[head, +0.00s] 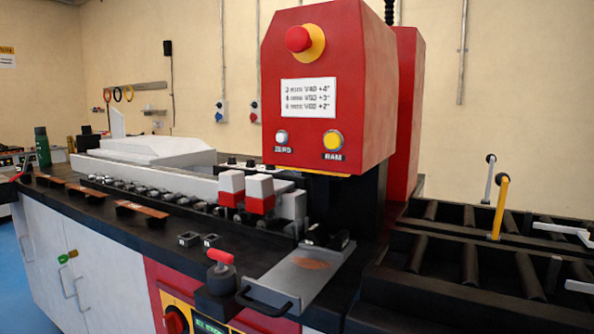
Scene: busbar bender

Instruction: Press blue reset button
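I see no blue reset button in the head view. The red machine head (350,90) carries a red mushroom button (298,39) on a yellow collar near its top. Lower on the same face are a whitish button (281,137) labelled ZERO and a yellow button (333,140) labelled RAM. A yellow control panel (181,303) with a red knob (176,320) and a green display (208,327) is cut off by the bottom edge. Neither of my grippers is in view.
A grey tray (300,275) with a black handle juts out at the front, beside a red-handled lever (220,257). Roller conveyors (500,265) with a yellow upright handle (499,205) fill the right. White cabinet doors (90,265) are at left, with blue floor beyond.

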